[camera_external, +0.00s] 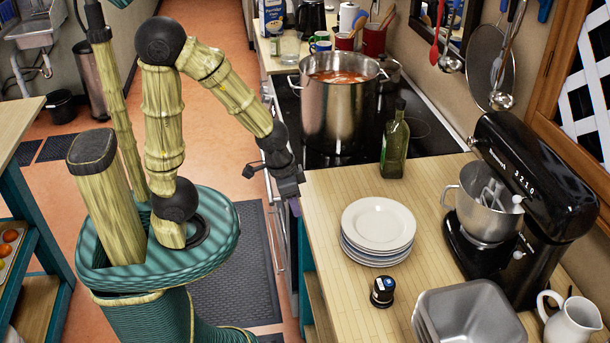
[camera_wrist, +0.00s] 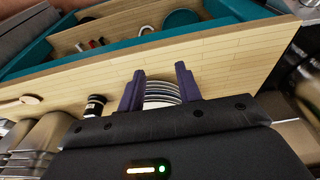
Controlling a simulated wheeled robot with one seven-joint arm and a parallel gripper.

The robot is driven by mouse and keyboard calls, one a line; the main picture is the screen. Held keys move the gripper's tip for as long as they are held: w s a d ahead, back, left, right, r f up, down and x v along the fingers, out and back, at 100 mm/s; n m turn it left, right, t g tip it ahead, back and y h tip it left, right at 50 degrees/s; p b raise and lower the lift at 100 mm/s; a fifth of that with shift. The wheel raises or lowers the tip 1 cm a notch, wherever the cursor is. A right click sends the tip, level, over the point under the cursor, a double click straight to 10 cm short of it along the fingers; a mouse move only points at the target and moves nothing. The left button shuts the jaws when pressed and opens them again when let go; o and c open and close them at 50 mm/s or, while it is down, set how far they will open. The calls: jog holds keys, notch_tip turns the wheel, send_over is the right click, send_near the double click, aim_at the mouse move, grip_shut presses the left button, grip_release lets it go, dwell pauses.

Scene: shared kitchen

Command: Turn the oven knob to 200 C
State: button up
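The stove, with a black cooktop (camera_external: 432,135), stands beyond the wooden counter in the external view. Its oven front is seen edge-on and mostly hidden behind my arm. I cannot make out the oven knob or its setting in either view. My gripper (camera_external: 294,206) hangs beside the front edge of the counter, close to the stove's near front corner. In the wrist view, the two purple fingers of my gripper (camera_wrist: 160,72) stand apart with nothing visibly held between them. The plates seen between them appear to be on the counter behind.
A large steel pot (camera_external: 335,115) stands on the cooktop, with a green bottle (camera_external: 395,145) beside it. The counter holds stacked plates (camera_external: 378,224), a small black jar (camera_external: 382,291), a stand mixer (camera_external: 535,185) and metal tins (camera_external: 470,312). Open floor with a dark mat (camera_external: 240,275) lies left of the counter.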

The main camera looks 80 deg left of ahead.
jog(key=shift+w+a+f+n+g, duration=0.2)
jog(key=shift+a+f+n, duration=0.1)
jog(key=shift+a, duration=0.25)
jog(key=shift+w+a+f+n+g, duration=0.2)
jog(key=shift+a+n, duration=0.1)
jog(key=shift+a, duration=0.25)
grip_shut()
jog(key=a+f+n+t+h+p, duration=0.1)
jog(key=a+f+n+h, duration=0.3)
jog(key=a, duration=0.7)
jog(key=a+f+n+h, duration=0.3)
jog(key=a+f+n, duration=0.1)
jog(key=a, duration=0.6)
jog(key=s+a+f+n+t+y, duration=0.1)
jog(key=s+a+n+t, duration=0.1)
jog(key=a, duration=0.5)
jog(key=s+a+f+n+t+y, duration=0.1)
jog(key=s+a+f+n+t, duration=0.1)
jog(key=s+a+t, duration=0.3)
jog(key=s+a+f+n+t+y, duration=0.1)
jog(key=s+a+t, duration=0.3)
jog(key=a, duration=0.5)
jog(key=shift+s+f+n+p, duration=0.15)
jog(key=shift+f+n+p, duration=0.25)
jog(key=shift+n, duration=0.5)
